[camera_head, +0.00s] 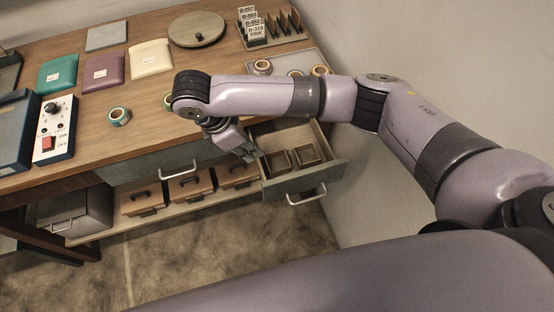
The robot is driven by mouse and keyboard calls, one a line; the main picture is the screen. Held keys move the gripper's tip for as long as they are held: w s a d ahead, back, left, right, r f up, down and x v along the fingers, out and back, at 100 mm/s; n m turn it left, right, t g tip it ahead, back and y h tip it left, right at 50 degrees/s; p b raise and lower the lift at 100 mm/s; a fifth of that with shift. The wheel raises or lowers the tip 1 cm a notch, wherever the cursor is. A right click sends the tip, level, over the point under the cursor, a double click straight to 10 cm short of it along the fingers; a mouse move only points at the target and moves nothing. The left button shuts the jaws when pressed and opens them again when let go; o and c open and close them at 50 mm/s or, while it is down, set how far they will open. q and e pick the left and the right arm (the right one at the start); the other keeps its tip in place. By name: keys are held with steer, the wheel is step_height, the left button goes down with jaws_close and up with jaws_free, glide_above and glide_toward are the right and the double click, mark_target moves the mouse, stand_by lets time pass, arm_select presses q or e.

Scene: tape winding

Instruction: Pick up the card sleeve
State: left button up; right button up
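Three flat, sleeve-like pouches with small labels lie in a row on the table: a teal one (57,74), a mauve one (104,72) and a cream one (150,58). I cannot tell which of these, if any, is the card sleeve. White labelled cards (257,32) stand in a slotted rack at the back right. My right gripper (250,156) points down at the table's front edge, beside the open drawer and well away from the pouches. Its fingers are small and partly hidden by the wrist, and no held object shows. My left gripper is out of view.
The open drawer (331,172) holds two small wooden boxes. A tape roll (118,117) lies on the table, and more rolls (262,67) lie on a tray at the right. A switch box (55,130) stands at the left. A round disc (196,29) lies at the back.

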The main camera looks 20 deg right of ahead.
steer(key=x, duration=0.3)
steer(key=b+x, duration=0.1)
steer(key=x, duration=0.3)
steer(key=d+b+x, duration=0.1)
steer(key=x, duration=0.2)
steer(key=shift+w+d+f, duration=0.15)
steer(key=shift+f, duration=0.05)
steer(key=shift+d+x, duration=0.15)
steer(key=shift+x, duration=1.45)
steer(key=shift+d+x, duration=0.15)
steer(key=shift+x, duration=1.4)
steer(key=shift+r, duration=0.1)
jaws_close()
steer(key=shift+w+a+r, duration=0.1)
steer(key=shift+r, duration=0.1)
